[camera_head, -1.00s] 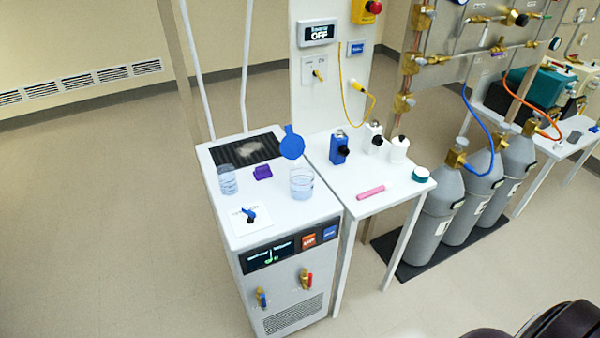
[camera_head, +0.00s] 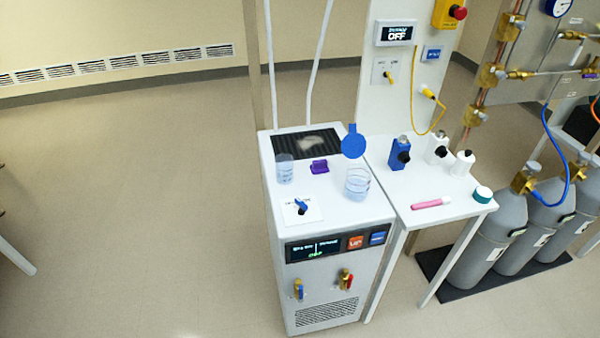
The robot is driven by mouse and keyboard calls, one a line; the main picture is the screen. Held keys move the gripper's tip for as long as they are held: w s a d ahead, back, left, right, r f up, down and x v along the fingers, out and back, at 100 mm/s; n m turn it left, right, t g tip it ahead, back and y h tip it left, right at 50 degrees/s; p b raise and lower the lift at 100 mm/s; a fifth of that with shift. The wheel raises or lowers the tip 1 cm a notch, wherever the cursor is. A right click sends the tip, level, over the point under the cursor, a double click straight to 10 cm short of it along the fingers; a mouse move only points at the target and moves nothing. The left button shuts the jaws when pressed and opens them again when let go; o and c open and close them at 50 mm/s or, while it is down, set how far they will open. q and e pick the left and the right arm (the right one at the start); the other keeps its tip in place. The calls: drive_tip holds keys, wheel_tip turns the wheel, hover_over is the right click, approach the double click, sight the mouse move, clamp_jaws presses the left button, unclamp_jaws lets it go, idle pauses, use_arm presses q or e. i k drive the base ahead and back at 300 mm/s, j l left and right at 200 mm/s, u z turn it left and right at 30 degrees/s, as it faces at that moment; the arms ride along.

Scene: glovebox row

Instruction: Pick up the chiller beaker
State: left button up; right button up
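The white chiller (camera_head: 335,258) stands near the middle of the view, with a display and valves on its front. Two clear beakers stand on its top. One beaker (camera_head: 285,170) is at the left, near the dark grille. The other beaker (camera_head: 357,184) is at the right edge, beside a round blue lid (camera_head: 353,141) that stands up behind it. I cannot tell from the picture which one is the chiller beaker. Neither of my grippers is in view.
A purple item (camera_head: 319,166) and a blue-handled valve on a white plate (camera_head: 302,210) are also on the chiller. A white side table (camera_head: 420,188) with bottles and a pink tube (camera_head: 431,203) adjoins at right. Gas cylinders (camera_head: 495,240) stand beyond it.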

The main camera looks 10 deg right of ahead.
sight(284, 162)
drive_tip(key=i+j+z, duration=0.15)
drive_tip(key=j, duration=0.2)
drive_tip(key=i+j+z, duration=0.15)
drive_tip(key=j, duration=0.2)
drive_tip(key=j+z, duration=0.15)
drive_tip(key=j, duration=0.2)
drive_tip(key=i+j+z, duration=0.15)
drive_tip(key=j, duration=0.2)
